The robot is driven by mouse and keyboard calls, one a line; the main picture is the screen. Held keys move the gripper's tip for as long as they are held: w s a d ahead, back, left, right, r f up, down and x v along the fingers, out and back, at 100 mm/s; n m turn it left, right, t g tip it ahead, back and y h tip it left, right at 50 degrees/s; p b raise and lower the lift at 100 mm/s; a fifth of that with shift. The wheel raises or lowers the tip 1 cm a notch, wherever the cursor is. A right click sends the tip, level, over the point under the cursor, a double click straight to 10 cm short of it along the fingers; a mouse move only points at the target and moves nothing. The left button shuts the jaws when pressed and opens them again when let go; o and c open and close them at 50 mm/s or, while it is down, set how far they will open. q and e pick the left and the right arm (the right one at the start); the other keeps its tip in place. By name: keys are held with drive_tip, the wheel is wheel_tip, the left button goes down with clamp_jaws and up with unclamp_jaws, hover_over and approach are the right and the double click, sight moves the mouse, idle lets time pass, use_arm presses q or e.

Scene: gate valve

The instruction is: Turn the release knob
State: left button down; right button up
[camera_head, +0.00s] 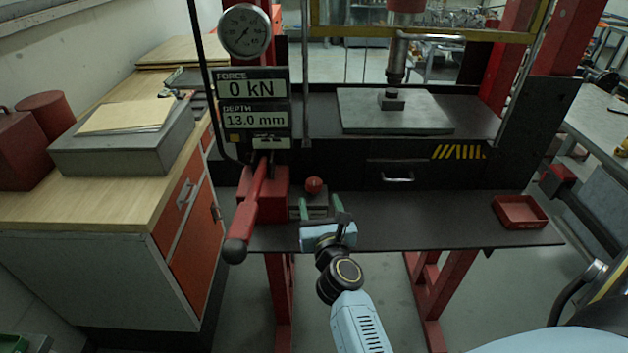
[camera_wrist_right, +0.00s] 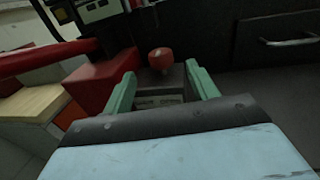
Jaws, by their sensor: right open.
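The red round release knob (camera_head: 314,185) sits on top of a small grey block (camera_head: 312,202) on the dark press shelf, right of the red pump block. In the right wrist view the knob (camera_wrist_right: 161,59) stands beyond and between my green fingertips. My right gripper (camera_head: 320,207) is open, with its two green fingers (camera_wrist_right: 161,85) spread on either side of the grey block in the picture. I cannot tell whether they touch the block. The knob itself is not gripped. My left gripper is not in view.
A red pump lever (camera_head: 250,210) with a dark grip slants down left of the knob. The display panel (camera_head: 253,105) reads 0 kN and 13.0 mm. A red tray (camera_head: 519,212) lies at the shelf's right end. The shelf (camera_head: 420,215) between is clear.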

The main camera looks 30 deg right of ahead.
sight(316, 188)
drive_tip(key=x, duration=0.8)
drive_tip(key=shift+w+d+b, duration=0.1)
drive_tip(key=shift+w+b, duration=0.15)
drive_tip(key=shift+b, duration=0.05)
drive_tip(key=c, duration=1)
drive_tip(key=shift+o, duration=0.2)
